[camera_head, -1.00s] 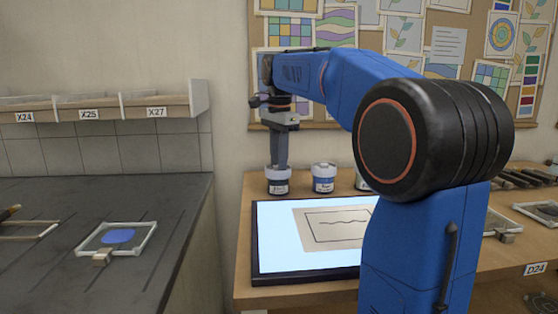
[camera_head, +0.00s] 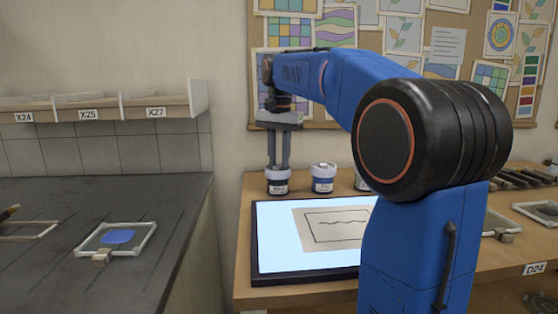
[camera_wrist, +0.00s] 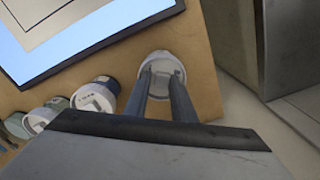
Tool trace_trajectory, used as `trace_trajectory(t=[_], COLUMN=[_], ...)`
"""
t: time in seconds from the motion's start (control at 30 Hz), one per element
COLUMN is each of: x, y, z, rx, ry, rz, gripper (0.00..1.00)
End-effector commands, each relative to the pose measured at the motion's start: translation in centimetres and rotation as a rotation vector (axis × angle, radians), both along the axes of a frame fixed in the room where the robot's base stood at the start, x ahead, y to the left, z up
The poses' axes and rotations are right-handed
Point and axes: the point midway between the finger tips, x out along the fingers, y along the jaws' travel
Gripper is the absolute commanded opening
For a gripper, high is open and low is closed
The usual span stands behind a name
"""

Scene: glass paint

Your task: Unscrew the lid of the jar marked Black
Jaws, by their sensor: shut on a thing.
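The jar marked Black (camera_head: 277,187) has a dark label and a pale lid (camera_head: 278,171). It stands upright on the wooden table, behind the left end of the light panel. My gripper (camera_head: 278,166) points straight down from above with its two fingers on the lid. In the wrist view the fingertips (camera_wrist: 164,78) are shut on the sides of the white lid (camera_wrist: 163,65). The lid sits on the jar. I cannot tell whether its thread is loose.
A blue jar (camera_head: 323,183) stands just right of the Black jar, and more jars (camera_wrist: 40,118) follow in the row. The lit panel (camera_head: 280,250) with a drawing lies in front. A dark counter (camera_head: 60,220) is at the left, and the wall is close behind.

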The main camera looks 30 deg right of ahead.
Motion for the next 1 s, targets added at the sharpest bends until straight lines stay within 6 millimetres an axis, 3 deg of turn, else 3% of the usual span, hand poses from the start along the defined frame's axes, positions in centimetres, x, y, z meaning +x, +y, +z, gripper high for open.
trace_trajectory(t=[0.03, 0.33, 0.77, 1.0], x=[0.17, 0.23, 0.25, 0.32], y=[-0.30, -0.42, -0.46, -0.53], z=[-2.02, -1.97, -1.98, -2.05], rx=[0.003, -0.002, -0.003, -0.006], ry=[0.040, 0.041, 0.042, 0.043], rz=[0.043, 0.299, 0.353, 0.586], gripper=[0.00, 0.00, 0.00, 0.00])
